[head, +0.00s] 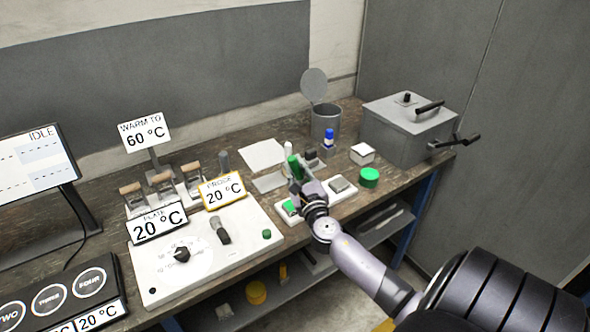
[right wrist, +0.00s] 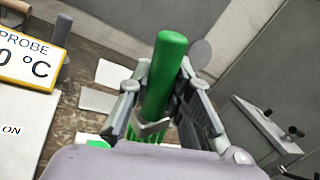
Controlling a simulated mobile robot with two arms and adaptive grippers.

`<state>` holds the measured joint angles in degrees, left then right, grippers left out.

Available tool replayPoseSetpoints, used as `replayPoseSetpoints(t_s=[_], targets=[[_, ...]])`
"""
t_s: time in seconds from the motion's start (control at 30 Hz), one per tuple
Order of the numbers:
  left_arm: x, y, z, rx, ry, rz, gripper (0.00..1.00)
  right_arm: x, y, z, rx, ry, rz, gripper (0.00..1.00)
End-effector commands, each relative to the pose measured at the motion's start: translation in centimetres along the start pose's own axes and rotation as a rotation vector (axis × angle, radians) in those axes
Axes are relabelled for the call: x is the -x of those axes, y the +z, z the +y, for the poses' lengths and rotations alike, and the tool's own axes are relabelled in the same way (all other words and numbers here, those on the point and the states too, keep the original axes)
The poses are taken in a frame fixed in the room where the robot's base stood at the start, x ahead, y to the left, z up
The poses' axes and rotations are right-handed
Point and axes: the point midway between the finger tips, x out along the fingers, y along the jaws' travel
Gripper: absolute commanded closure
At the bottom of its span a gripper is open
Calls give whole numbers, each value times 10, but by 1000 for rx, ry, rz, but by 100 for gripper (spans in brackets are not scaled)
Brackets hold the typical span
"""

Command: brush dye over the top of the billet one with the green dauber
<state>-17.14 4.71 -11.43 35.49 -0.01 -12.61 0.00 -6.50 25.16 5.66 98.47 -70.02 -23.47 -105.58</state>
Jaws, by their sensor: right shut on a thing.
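The dauber's green handle (right wrist: 165,75) stands between the fingers in the right wrist view. On the tray, a block with a green top (head: 290,207) is at the left, just below the gripper, and a bare grey block (head: 340,184) is at the right. I cannot read a label showing which is billet one. I cannot tell whether the dauber touches a block. My left gripper is not in view.
A green round pot (head: 369,178) and a white-sided box (head: 362,154) stand right of the tray. The white control panel (head: 205,262) lies left.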

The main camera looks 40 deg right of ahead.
Motion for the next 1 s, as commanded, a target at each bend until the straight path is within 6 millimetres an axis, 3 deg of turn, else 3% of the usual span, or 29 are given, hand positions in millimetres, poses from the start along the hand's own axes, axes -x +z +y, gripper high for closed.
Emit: replayPoseSetpoints(t_s=[0.57, 1.0], targets=[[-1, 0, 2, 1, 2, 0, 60, -1, 0, 1, 0, -1, -1, 100], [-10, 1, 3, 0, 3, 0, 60, -21, -9, 10, 0, 0, 1, 100]])
